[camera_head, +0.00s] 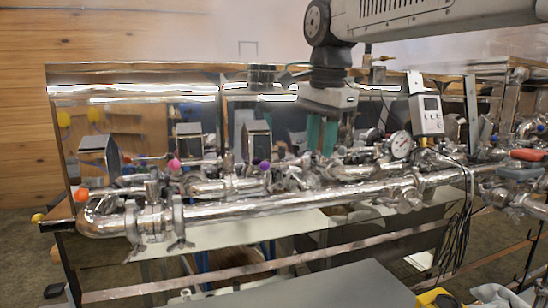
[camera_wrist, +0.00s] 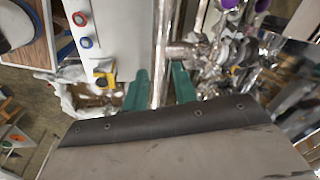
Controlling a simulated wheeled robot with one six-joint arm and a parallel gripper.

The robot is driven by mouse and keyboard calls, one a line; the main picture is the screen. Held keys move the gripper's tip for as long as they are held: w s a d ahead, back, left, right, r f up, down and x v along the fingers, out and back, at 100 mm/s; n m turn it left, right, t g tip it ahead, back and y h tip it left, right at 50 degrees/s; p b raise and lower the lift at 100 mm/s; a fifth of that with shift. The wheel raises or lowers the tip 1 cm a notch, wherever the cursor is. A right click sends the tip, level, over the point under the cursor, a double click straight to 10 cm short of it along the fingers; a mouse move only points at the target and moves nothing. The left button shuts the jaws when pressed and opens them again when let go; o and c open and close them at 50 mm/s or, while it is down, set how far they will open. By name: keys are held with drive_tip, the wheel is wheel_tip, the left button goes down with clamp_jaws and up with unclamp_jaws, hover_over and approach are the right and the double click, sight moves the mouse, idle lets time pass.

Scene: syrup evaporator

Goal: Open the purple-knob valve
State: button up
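The purple knob (camera_head: 265,165) sits on the steel pipework near the middle of the head view, in front of the shiny evaporator wall. My gripper (camera_head: 321,134) hangs to its right, fingers pointing down and apart. In the wrist view, the two green fingers of my gripper (camera_wrist: 160,84) are open. A steel pipe (camera_wrist: 163,45) shows in the gap between them, and I see nothing gripped. Two purple round shapes are at the top right edge of the wrist view, one purple shape (camera_wrist: 230,4) left of the other; I cannot tell which is the knob.
A magenta knob (camera_head: 174,164) and an orange knob (camera_head: 82,195) are farther left. A gauge (camera_head: 400,144) and a grey box with a display (camera_head: 425,106) stand right of my gripper. A long steel pipe (camera_head: 290,204) runs in front. Black cables (camera_head: 460,210) hang at the right.

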sight(285, 165)
drive_tip(key=w+a+r+m, duration=0.2)
drive_tip(key=w+a+m, duration=0.1)
drive_tip(key=w+a, duration=0.4)
drive_tip(key=f, duration=0.2)
drive_tip(key=a+f, duration=0.1)
drive_tip(key=f, duration=0.4)
drive_tip(key=shift+w+a+f, duration=0.15)
drive_tip(key=shift+w+a, duration=0.2)
drive_tip(key=shift+w, duration=0.05)
drive_tip(key=shift+c, duration=0.3)
clamp_jaws()
